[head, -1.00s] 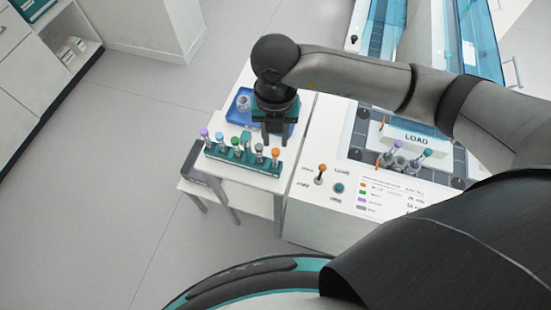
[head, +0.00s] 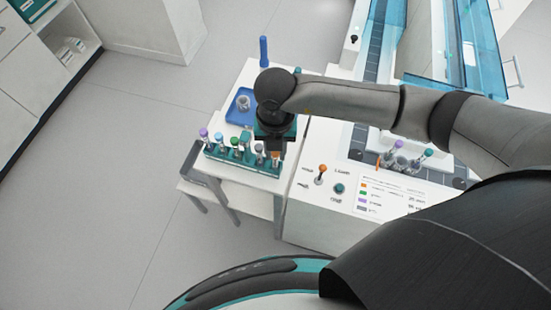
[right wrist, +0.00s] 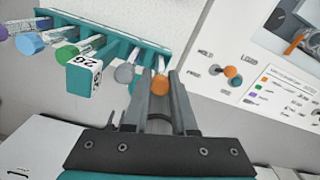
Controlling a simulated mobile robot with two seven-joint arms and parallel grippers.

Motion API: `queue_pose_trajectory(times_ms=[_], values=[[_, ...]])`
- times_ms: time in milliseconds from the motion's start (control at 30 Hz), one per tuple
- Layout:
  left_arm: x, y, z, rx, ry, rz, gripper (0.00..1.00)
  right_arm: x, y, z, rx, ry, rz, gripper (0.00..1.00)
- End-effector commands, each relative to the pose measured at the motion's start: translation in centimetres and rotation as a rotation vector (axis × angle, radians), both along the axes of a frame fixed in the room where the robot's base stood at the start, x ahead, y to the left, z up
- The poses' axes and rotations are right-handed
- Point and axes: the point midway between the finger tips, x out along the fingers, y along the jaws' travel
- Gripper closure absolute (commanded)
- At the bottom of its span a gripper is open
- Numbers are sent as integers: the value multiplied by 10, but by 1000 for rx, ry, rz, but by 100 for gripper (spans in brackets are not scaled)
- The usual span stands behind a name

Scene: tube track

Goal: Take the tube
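A teal rack (head: 262,166) on the small white table holds a row of tubes with purple, blue, green, grey and orange caps. My right gripper (head: 275,153) is over the right end of this rack. In the right wrist view its two fingers (right wrist: 162,80) stand apart, one on each side of the orange-capped tube (right wrist: 160,86). That tube also shows in the head view (head: 276,155), partly behind the gripper. I see no clear sign of the fingers pressing on it. The grey-capped tube (right wrist: 125,73) is just left of the fingers. My left gripper is out of view.
A blue tray (head: 238,113) with a small cup lies behind the rack. A blue upright post (head: 263,50) stands at the table's back. To the right is a white machine with a panel (head: 330,190) and several tubes (head: 400,160) in it.

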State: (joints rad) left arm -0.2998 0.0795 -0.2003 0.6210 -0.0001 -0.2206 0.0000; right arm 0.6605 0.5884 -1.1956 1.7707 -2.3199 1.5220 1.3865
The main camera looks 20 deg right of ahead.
Motion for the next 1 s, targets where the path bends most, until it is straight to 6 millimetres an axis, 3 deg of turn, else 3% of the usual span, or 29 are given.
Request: queue_pose_trajectory(times_ms=[100, 567, 767, 1000], values=[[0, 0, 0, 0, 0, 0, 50, 0, 0, 0, 0, 0, 0, 100], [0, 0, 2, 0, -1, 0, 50, 1, 0, 10, 2, -2, 0, 100], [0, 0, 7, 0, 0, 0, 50, 1, 1, 41, 3, -4, 1, 100], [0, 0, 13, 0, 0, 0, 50, 2, 0, 101, 3, -7, 2, 100]])
